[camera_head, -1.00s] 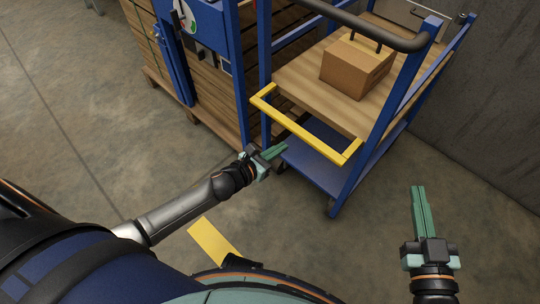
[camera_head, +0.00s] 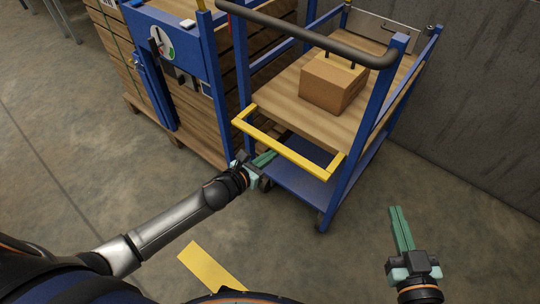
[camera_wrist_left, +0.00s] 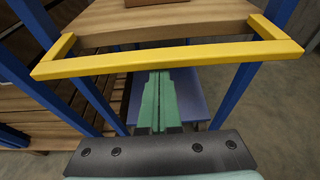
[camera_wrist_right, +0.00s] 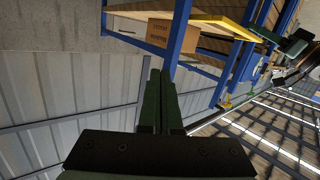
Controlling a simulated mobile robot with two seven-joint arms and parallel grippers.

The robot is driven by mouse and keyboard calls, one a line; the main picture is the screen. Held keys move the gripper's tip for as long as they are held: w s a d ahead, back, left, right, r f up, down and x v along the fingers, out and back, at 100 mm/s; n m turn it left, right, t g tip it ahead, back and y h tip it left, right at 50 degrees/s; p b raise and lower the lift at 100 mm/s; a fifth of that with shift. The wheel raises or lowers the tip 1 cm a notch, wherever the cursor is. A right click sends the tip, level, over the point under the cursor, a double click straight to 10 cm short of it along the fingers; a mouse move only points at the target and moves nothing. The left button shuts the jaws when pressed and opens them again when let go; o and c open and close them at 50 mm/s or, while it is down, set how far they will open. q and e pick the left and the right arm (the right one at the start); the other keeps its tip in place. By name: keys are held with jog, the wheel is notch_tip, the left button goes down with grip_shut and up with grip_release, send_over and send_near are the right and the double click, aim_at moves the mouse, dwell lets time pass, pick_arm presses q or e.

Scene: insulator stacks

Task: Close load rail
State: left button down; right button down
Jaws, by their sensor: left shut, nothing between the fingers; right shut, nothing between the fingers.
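The load rail (camera_head: 287,150) is a yellow U-shaped bar at the near end of the blue cart. It sticks out level from the wooden deck toward me. My left gripper (camera_head: 264,159) is shut and empty, just below and in front of the rail's left part. In the left wrist view the rail (camera_wrist_left: 170,57) crosses above the shut green fingers (camera_wrist_left: 159,102), and a gap to it cannot be judged. My right gripper (camera_head: 401,229) is shut and empty, over the floor to the right of the cart. Its fingers (camera_wrist_right: 162,103) also show in the right wrist view.
A blue-framed unit with a gauge (camera_head: 161,42) stands left. A grey wall (camera_head: 480,130) is on the right. The near floor is open, with a yellow mark (camera_head: 211,267).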

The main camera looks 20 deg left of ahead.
pick_arm(q)
jog(key=r+g+p, duration=0.1)
jog(key=p, duration=0.2)
jog(key=shift+r+p, duration=0.1)
jog(key=shift+p, duration=0.2)
pick_arm(e)
jog(key=s+f+m+g, duration=0.1)
jog(key=s+f+g, duration=0.2)
jog(key=f, duration=0.3)
jog(key=s+f+g+h, duration=0.1)
jog(key=s+f+g, duration=0.2)
jog(key=f, duration=0.4)
jog(key=shift+s+a+m+g, duration=0.15)
jog(key=shift+s+m+g, duration=0.25)
jog(key=shift+s, duration=0.4)
jog(key=shift+r, duration=0.1)
